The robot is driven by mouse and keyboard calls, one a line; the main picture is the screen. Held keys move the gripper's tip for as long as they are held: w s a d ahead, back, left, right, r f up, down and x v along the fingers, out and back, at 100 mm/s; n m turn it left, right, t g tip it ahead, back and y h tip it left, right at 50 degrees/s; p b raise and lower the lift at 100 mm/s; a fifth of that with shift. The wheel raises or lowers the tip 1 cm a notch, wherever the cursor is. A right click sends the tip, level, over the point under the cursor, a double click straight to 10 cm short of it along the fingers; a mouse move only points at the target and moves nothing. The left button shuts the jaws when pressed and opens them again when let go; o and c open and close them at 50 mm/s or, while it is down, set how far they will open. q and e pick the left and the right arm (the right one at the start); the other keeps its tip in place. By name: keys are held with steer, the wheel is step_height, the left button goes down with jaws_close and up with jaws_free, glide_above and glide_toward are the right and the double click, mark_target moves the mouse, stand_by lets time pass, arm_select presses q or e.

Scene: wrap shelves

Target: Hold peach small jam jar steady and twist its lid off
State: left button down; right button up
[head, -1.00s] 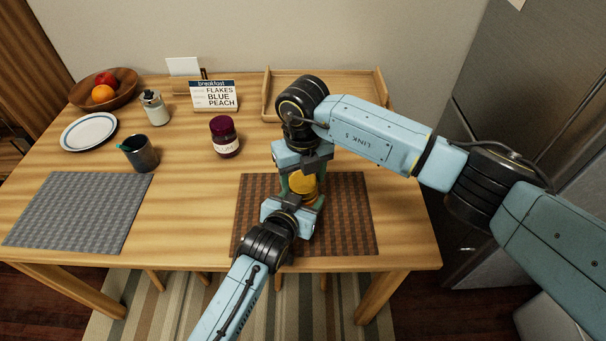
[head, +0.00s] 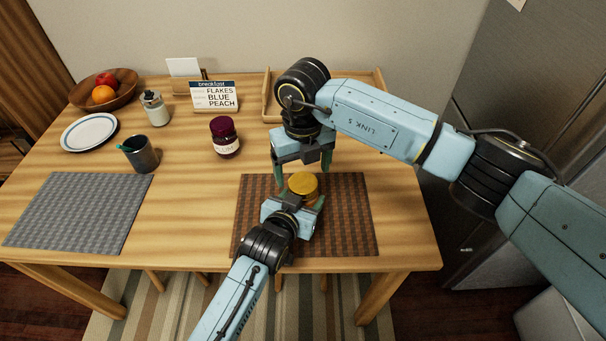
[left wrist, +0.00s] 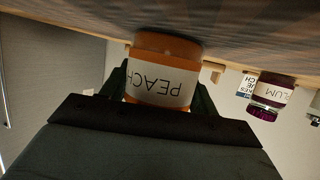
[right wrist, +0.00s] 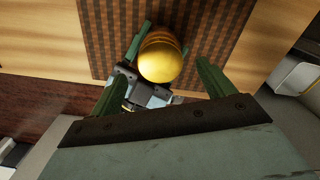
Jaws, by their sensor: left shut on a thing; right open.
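The peach jam jar stands on the brown woven mat (head: 350,220), with its yellow lid (head: 303,184) on top. In the left wrist view the orange jar (left wrist: 162,72) shows its PEACH label, upside down in that picture. My left gripper (head: 298,204) is shut around the jar's body from the front, low over the mat. My right gripper (head: 303,172) is open and empty, pointing down just above and behind the lid. The right wrist view shows the round lid (right wrist: 160,62) beyond the spread fingers, clear of them.
A dark plum jar (head: 224,138) stands left of the mat, and a breakfast card (head: 214,96) behind it. A wooden tray (head: 268,98) lies at the back, partly behind my right arm. A cup (head: 140,153), plate (head: 89,132) and grey mat (head: 80,212) are farther left.

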mark_target(303, 182)
steer(key=shift+r, duration=0.75)
steer(key=shift+c, duration=0.3)
step_height(303, 182, up, 3)
steer(key=m, duration=0.4)
steer(key=shift+r, duration=0.1)
steer(key=shift+m, duration=0.3)
step_height(303, 182, down, 8)
steer(key=shift+r, duration=0.1)
steer(key=shift+c, duration=0.2)
steer(key=c, duration=1)
steer(key=shift+n, duration=1.7)
